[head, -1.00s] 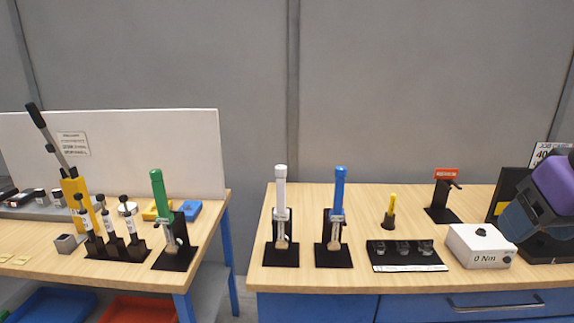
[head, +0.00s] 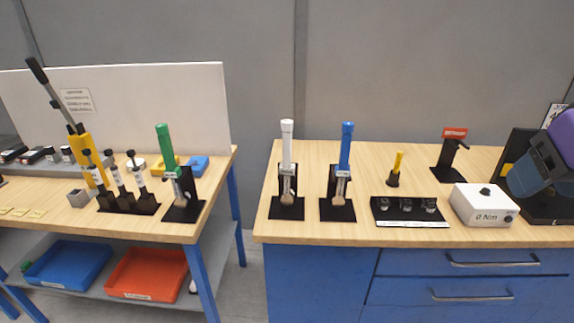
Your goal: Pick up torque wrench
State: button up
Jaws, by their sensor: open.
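Three wrench-like tools with coloured handles stand upright, handle up, on black stands. The white-handled one (head: 287,140) and the blue-handled one (head: 346,146) are side by side on the right bench. The green-handled one (head: 164,145) is on the left bench near its right end. Their metal heads are low on the stands and small in view. I cannot tell from the picture which one is meant by torque wrench. My gripper is not in view.
The right bench (head: 420,155) also holds a yellow-topped tool (head: 397,163), a black tray (head: 380,221), a white "0 Nm" box (head: 484,205), a red-topped stand (head: 454,134) and a purple-and-dark-blue device (head: 535,173). A gap separates the benches. Blue (head: 67,266) and red (head: 148,274) bins sit below left.

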aim_at(286, 167)
jog(key=z, duration=0.85)
jog(key=u, duration=1.4)
jog(key=i+j+z, duration=0.1)
jog(key=j+z, duration=0.15)
jog(key=z, duration=0.15)
jog(key=j+z, duration=0.25)
jog(key=z, duration=0.15)
jog(key=j+z, duration=0.5)
jog(key=j, duration=1.75)
